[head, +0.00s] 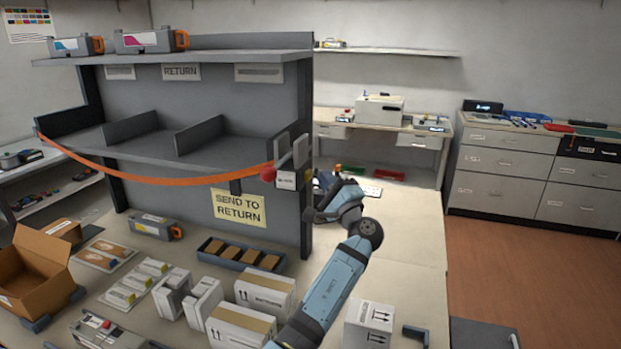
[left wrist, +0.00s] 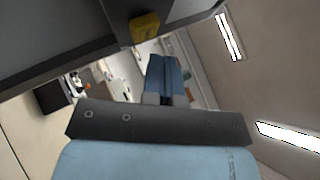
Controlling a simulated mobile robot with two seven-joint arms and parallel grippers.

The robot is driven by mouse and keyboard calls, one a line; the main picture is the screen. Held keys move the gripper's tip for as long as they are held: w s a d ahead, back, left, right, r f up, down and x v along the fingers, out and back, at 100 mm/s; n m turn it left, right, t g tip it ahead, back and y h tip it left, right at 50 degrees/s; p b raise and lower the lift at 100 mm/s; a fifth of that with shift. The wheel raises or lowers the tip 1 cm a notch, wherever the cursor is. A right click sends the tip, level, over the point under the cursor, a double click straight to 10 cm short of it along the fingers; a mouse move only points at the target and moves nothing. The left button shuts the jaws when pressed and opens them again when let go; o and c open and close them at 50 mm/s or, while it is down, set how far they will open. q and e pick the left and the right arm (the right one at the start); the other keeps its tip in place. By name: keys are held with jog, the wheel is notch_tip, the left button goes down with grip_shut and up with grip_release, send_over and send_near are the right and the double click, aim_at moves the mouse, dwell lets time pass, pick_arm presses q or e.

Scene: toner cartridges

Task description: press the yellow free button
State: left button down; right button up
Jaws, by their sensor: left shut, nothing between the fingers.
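A yellow button-like block (left wrist: 145,28) shows near the top of the left wrist view, on the edge of a dark grey panel. In the head view my left gripper (head: 312,214) is beside the right end post of the grey shelf, partly hard to see. My right gripper is not in view.
The grey shelf rack (head: 306,110) stands on the table. An orange strap (head: 150,175) crosses its front to a red knob (head: 268,174) by a latch at the right post. Boxes (head: 265,290) crowd the front. The table (head: 405,235) right of my arm is mostly bare.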

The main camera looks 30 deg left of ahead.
pick_arm(q)
jog(key=shift+d, duration=0.1)
jog(key=d+b, duration=0.1)
jog(key=d, duration=0.1)
jog(key=w+d+b, duration=0.1)
jog(key=d, duration=0.1)
jog(key=shift+w+d, duration=0.15)
jog(key=shift+d, duration=0.2)
dwell(0.6)
